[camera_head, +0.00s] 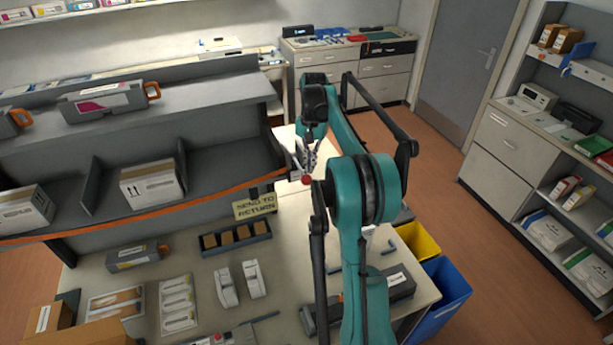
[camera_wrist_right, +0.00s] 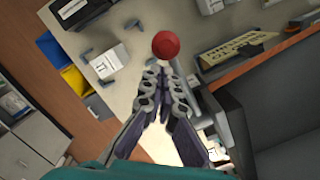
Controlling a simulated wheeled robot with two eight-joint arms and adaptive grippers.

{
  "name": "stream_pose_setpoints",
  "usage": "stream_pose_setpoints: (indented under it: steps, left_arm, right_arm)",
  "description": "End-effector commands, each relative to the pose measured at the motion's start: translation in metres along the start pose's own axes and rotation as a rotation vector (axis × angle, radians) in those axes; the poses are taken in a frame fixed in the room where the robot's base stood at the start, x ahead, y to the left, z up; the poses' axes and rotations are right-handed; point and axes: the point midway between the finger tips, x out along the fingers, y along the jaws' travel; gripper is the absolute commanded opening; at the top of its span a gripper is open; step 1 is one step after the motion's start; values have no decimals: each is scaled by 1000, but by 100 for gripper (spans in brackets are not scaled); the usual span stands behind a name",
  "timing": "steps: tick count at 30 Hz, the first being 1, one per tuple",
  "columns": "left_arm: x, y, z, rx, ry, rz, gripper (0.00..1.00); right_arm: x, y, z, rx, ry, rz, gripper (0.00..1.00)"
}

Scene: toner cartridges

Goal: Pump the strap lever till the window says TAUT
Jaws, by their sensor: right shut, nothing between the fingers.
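A red knob (camera_head: 306,180), which looks like the end of the strap lever, is at the right end of the shelf. It also shows in the right wrist view (camera_wrist_right: 166,44), just beyond the fingertips. My right gripper (camera_head: 305,160) is shut and empty close to the knob; whether it touches cannot be told. It also shows in the wrist view (camera_wrist_right: 164,76). An orange strap (camera_head: 150,216) runs along the shelf front towards the knob. The lever's arm is mostly hidden, and no window can be read. My left gripper is not in view.
The grey shelf (camera_head: 215,92) holds toner cartridges and white boxes (camera_head: 150,184). A small sign (camera_head: 254,206) stands by a dark tray (camera_head: 236,238). The bench below holds several items. Yellow (camera_head: 417,240) and blue bins (camera_head: 445,285) stand at its right. Floor is free further right.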

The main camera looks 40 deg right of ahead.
Motion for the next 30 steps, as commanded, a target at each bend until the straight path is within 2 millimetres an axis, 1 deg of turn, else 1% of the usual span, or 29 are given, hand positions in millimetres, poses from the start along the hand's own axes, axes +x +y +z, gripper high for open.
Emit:
stream_pose_setpoints:
  steps: [3, 9, 13, 15, 19, 30]
  left_arm:
    - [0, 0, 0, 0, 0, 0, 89]
    - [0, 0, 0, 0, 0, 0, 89]
    - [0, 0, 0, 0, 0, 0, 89]
    - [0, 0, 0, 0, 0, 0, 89]
    - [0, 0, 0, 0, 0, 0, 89]
    - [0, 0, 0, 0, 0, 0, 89]
  right_arm:
    - [-26, 0, -1, 1, 0, 0, 0]
    - [-68, 1, -2, 1, 0, 0, 0]
    - [-87, 1, -3, 1, 0, 1, 0]
    - [-93, 1, -3, 1, 0, 1, 0]
    - [-100, 1, -2, 1, 0, 1, 0]
    - [-100, 1, -2, 1, 0, 0, 0]
